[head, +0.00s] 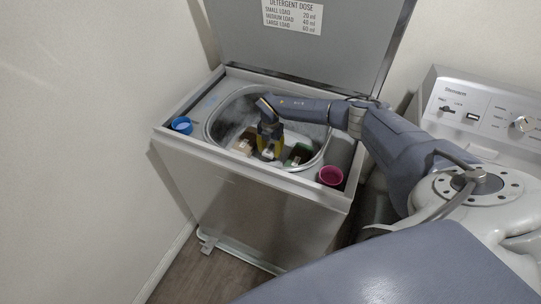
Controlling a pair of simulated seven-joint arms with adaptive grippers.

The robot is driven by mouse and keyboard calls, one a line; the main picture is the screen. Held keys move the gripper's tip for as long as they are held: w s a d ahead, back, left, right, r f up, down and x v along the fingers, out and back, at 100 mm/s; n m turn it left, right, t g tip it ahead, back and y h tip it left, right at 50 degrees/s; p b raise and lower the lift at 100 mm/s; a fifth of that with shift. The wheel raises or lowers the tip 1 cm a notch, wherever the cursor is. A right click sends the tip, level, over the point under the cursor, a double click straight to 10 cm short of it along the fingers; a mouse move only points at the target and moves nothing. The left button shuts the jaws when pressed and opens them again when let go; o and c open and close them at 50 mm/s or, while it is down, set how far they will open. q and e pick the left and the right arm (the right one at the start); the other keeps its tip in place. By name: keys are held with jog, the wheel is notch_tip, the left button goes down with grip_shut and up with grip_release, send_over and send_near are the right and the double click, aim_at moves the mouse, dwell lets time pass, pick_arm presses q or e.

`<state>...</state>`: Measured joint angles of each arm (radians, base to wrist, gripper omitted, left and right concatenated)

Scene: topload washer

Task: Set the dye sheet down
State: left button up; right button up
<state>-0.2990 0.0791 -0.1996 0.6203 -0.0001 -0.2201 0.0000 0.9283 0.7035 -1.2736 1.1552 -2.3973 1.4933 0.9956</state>
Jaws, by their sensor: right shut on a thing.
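My right gripper (268,148) reaches down through the opening of the washer (205,165), with its yellow and dark fingers pointing down into the tub (218,122). It is shut on a small whitish thing, the dye sheet (267,154), which shows only as a pale patch at the fingertips. Whether the sheet touches what lies below it I cannot tell. Left of the fingers in the tub is a pale pinkish item (243,147). Right of them is a dark green item (300,154) with a pale patch. My left gripper is out of view.
The washer's lid (310,45) stands open behind the tub, with a detergent dose label (292,14). A blue cup (181,125) sits on the left of the top, a magenta cup (331,176) on the front right. A second machine with a control panel (480,112) stands at the right.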

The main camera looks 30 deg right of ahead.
aim_at(271, 155)
jog(key=shift+f, duration=1.85)
jog(key=shift+f, duration=0.15)
jog(key=o, duration=0.7)
jog(key=shift+o, duration=0.2)
notch_tip(271, 155, up, 12)
jog(key=shift+r, duration=0.15)
